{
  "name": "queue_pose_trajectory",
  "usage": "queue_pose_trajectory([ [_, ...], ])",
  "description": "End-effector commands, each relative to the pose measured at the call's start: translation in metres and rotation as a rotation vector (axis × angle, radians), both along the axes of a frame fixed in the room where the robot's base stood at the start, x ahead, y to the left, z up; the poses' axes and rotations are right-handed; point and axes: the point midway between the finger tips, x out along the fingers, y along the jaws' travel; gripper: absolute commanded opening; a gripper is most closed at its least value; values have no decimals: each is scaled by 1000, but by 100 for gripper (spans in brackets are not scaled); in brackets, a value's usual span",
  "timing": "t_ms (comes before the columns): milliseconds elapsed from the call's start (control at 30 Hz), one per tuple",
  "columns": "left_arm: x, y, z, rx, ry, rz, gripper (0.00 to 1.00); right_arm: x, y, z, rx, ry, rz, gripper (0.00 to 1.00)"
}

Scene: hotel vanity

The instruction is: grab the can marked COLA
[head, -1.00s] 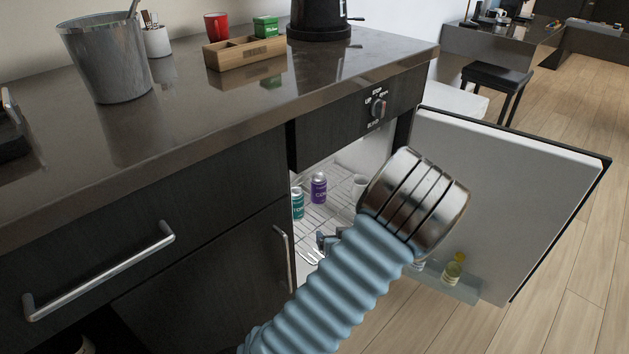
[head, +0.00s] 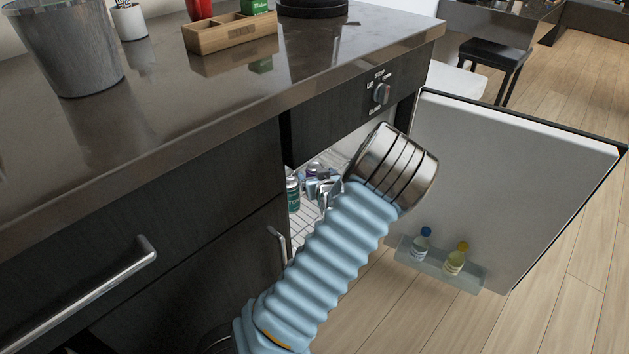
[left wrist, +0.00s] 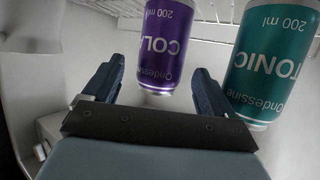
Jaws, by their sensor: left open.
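The purple COLA can (left wrist: 165,50) stands in the fridge and shows upside down in the left wrist view, ahead of and between my open left fingers (left wrist: 158,88). The fingers do not touch it as far as I can see. In the head view my left gripper (head: 322,188) is inside the fridge, and the purple can (head: 314,168) is mostly hidden behind it. The teal TONIC can (left wrist: 268,62) stands beside the COLA can, close to one finger. It also shows in the head view (head: 293,194). My right gripper is not in view.
The fridge door (head: 510,190) stands open at right, with bottles (head: 455,260) in its door shelf. The counter (head: 150,130) overhangs the fridge opening. A cabinet handle (head: 277,245) is left of my arm. A wire rack (left wrist: 215,12) lies under the cans.

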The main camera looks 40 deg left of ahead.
Motion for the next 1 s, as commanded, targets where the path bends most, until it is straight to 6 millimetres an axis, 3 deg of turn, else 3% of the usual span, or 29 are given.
queue_pose_trajectory([
  [200,17,22,-13,1,2,0,86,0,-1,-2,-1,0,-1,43],
  [467,19,24,-13,0,1,0,86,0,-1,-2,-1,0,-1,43],
  [867,18,24,-13,0,1,0,24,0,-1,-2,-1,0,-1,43],
  [1000,19,24,-13,0,0,0,22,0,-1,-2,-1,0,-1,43],
])
